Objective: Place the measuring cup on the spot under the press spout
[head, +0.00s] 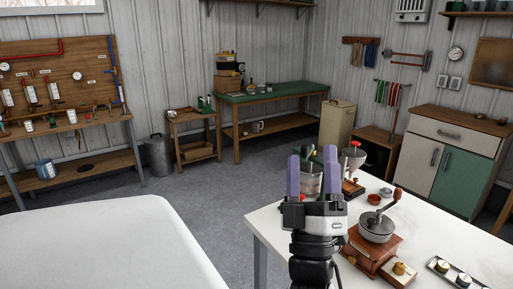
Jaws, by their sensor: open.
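My gripper (312,165) is open, with two purple fingers pointing up in the picture, over the near left part of the white table. A greyish vessel (311,180) shows between the fingers, partly hidden by them; it may be the measuring cup, but I cannot tell, nor whether the fingers are around it or only in front of it. Just right of the gripper is a small device with a metal funnel-like top (354,158) on a wooden base, possibly the press. Its spout and the spot under it cannot be made out.
Another white surface (95,245) is at left. Grey floor lies between.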

